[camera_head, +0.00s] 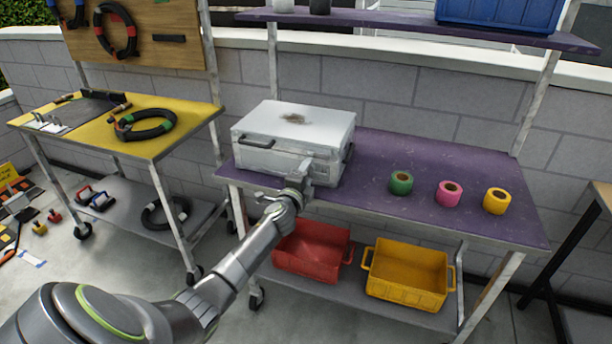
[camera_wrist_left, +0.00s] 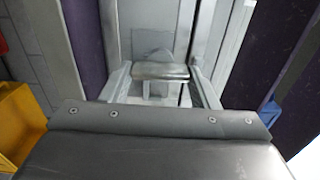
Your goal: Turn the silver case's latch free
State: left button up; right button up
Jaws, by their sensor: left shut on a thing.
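The silver case (camera_head: 262,124) stands shut on the purple table, with a dark smudge on its lid and a handle at its front left. My left gripper (camera_head: 299,178) is at the front face of the case, right of the middle. It largely hides the latch in the head view. In the left wrist view the latch (camera_wrist_left: 160,72) is a small metal plate on the case front (camera_wrist_left: 152,22). My left gripper (camera_wrist_left: 161,88) has a finger on each side of the latch and is shut on it. My right gripper is in neither view.
The purple table (camera_head: 370,215) holds green (camera_head: 401,182), pink (camera_head: 448,193) and yellow (camera_head: 497,200) tape rolls at right. Red (camera_head: 308,262) and yellow (camera_head: 406,288) bins sit on its lower shelf. A yellow-topped table (camera_head: 90,140) with tools and a coil stands left.

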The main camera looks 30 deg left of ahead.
pick_arm(q)
jog(key=shift+f, duration=0.1)
jog(key=o, duration=1)
jog(key=shift+s, duration=0.15)
jog(key=v, duration=1.7)
jog(key=shift+d+p, duration=0.15)
jog(key=shift+p, duration=0.15)
jog(key=s+f+n+g, duration=0.3)
jog(key=s+f, duration=0.2)
jog(key=f, duration=0.6)
jog(key=s+f+n+g, duration=0.2)
jog(key=s+f+g, duration=0.15)
jog(key=f, duration=0.75)
jog(key=s+f+n+g, duration=0.25)
jog(key=s+f, duration=0.25)
jog(key=f, duration=0.6)
jog(key=s+d+f+n+g+h, duration=0.1)
jog(key=s+d+f+n+g, duration=0.1)
jog(key=s+f, duration=0.4)
jog(key=s+d+f+n+g+h, duration=0.1)
jog(key=s+d+f+n+g, duration=0.2)
jog(key=s, duration=1.2)
jog(key=s+d+f+n+g+h, duration=0.1)
jog(key=s+d+f+n+g, duration=0.1)
jog(key=s+f, duration=0.7)
jog(key=shift+s+d+f+n, duration=0.25)
jog(key=shift+s+d+n, duration=0.3)
jog(key=shift+s+n, duration=0.2)
